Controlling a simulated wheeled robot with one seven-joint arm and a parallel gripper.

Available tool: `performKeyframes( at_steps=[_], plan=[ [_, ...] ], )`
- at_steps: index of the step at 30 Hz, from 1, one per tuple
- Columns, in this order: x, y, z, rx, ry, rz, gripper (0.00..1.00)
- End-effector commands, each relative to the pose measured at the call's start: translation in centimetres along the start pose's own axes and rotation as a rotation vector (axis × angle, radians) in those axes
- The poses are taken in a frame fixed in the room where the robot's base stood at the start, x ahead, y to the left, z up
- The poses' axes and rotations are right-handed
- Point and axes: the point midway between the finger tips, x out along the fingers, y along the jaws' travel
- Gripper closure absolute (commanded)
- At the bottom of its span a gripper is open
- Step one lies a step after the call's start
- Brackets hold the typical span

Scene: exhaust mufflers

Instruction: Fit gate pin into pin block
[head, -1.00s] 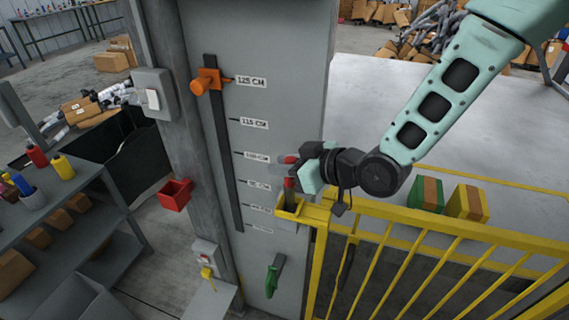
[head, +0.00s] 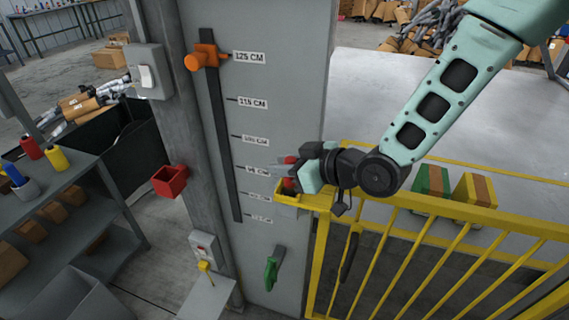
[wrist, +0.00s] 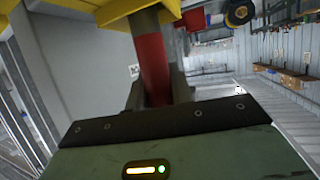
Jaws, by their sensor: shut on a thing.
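The red gate pin (head: 290,160) is held upright in my gripper (head: 296,172), in the head view. Its red shaft (wrist: 151,60) also shows between the two dark fingers in the wrist view, with yellow metal close to its far end. The yellow pin block (head: 290,194) is at the gate's top left corner, against the grey panel, directly below my gripper. The pin's lower end is at the block's top; I cannot tell whether it is inside the hole, as the gripper and block edge hide it.
The yellow barred gate (head: 440,235) stands to the right. An orange knob (head: 197,57) sits on a height scale on the grey panel (head: 285,110). A red box (head: 170,181) and a green handle (head: 272,271) are nearby. A shelf (head: 70,200) stands left.

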Motion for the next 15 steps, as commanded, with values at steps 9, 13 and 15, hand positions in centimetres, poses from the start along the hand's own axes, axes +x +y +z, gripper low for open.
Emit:
performKeyframes(
  at_steps=[9,13,15],
  plan=[
    [0.02,0.0,-0.01,0.0,0.001,0.0,0.66],
    [0.02,-0.01,0.0,0.0,0.001,0.0,0.52],
    [0.02,-0.01,0.0,0.0,0.001,0.0,0.52]
  ],
)
